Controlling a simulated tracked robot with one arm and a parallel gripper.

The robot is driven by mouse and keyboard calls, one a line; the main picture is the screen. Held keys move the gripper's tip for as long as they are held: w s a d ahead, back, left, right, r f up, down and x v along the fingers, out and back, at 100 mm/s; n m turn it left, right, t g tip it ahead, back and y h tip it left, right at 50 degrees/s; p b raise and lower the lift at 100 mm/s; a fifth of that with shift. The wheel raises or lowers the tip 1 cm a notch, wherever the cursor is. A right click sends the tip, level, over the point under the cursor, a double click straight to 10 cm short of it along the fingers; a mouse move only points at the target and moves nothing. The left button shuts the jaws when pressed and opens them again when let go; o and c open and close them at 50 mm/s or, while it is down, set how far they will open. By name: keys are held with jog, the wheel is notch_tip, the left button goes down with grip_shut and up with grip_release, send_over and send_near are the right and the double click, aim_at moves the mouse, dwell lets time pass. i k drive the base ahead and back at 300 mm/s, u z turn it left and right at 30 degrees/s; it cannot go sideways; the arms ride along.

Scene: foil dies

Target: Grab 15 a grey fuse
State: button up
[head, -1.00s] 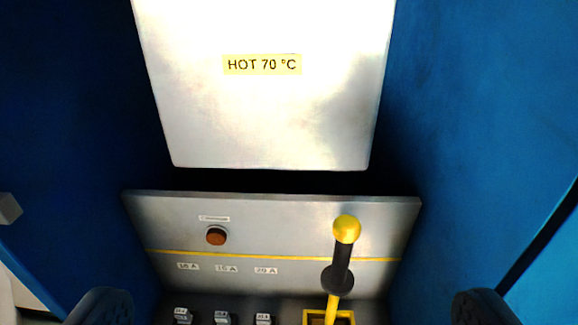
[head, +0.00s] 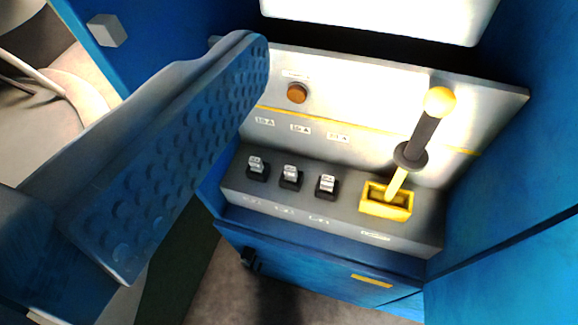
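Three small grey fuses stand in black sockets in a row on the panel's dark ledge: a left fuse (head: 256,163), a middle fuse (head: 290,173) and a right fuse (head: 326,184). Rating labels (head: 300,129) sit on the panel above them, but are too blurred to read surely, so I cannot tell which fuse is 15 A. My gripper (head: 180,150) shows one large blue dimpled finger at the left, its tip above and left of the fuses. Its pad faces right with nothing against it. The other finger is out of frame. No fuse is held.
A yellow-knobbed lever (head: 424,125) rises from a yellow box (head: 386,201) right of the fuses. An orange-brown button (head: 297,93) is on the upright panel. A bright metal plate (head: 380,15) hangs above. Blue cabinet walls (head: 520,190) close in the right side.

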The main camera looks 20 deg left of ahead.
aim_at(290, 172)
jog(key=u, duration=0.5)
jog(key=k, duration=1.3)
jog(key=u, duration=0.7)
jog(key=i, duration=1.6)
jog(key=z, duration=0.75)
